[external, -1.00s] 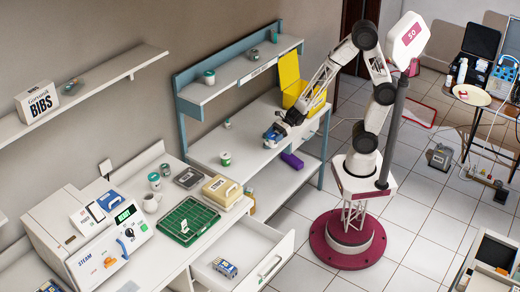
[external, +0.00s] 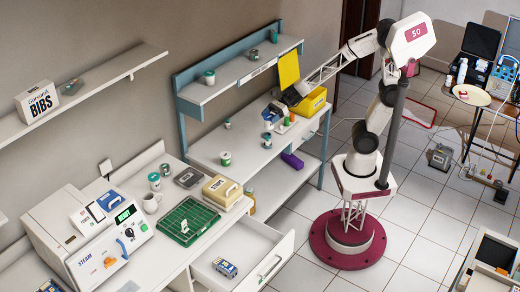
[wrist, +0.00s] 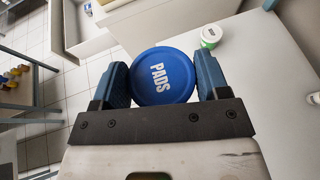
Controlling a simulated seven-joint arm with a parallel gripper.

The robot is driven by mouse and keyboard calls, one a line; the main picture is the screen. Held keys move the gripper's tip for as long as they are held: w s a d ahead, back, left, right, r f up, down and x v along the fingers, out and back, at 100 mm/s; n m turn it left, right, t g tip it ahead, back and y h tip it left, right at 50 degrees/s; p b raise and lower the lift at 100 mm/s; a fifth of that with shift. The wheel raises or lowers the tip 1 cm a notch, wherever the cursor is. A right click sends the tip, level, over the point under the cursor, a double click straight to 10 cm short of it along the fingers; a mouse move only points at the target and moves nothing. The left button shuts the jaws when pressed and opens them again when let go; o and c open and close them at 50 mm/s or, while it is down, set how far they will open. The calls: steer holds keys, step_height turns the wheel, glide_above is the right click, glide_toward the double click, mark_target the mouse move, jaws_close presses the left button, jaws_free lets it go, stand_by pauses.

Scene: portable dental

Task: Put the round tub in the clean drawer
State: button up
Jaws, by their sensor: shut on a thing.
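The round tub (wrist: 163,76) has a blue lid marked PADS and sits between the two blue fingers in the wrist view. My gripper (wrist: 163,80) is shut on it, with a finger on each side. In the external view my gripper (external: 277,112) is over the white worktop by the yellow bin, and the tub there is small and partly hidden. An open white drawer (external: 283,250) stands at the lower middle, with a blue and white item inside. I cannot read a label on it.
A green-lidded tub (wrist: 210,36) stands on the worktop, apart from my gripper. A green tray (external: 187,220) and a beige box (external: 222,190) lie on the counter above the drawer.

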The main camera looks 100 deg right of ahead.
steer(key=w+a+n+g+y, duration=0.1)
steer(key=w+a, duration=0.4)
steer(key=a, duration=0.4)
steer(key=w+a+r+n, duration=0.1)
steer(key=w+a, duration=0.5)
steer(key=a, duration=0.3)
steer(key=w+a+n+g+y, duration=0.1)
steer(key=w+a, duration=0.4)
steer(key=a, duration=0.3)
steer(key=a+f+n+g+y, duration=0.1)
steer(key=a+n+g+y, duration=0.1)
steer(key=a, duration=3)
step_height(320, 180, down, 21)
steer(key=a, duration=0.1)
steer(key=shift+f, duration=0.1)
step_height(320, 180, down, 6)
steer(key=shift+f, duration=0.2)
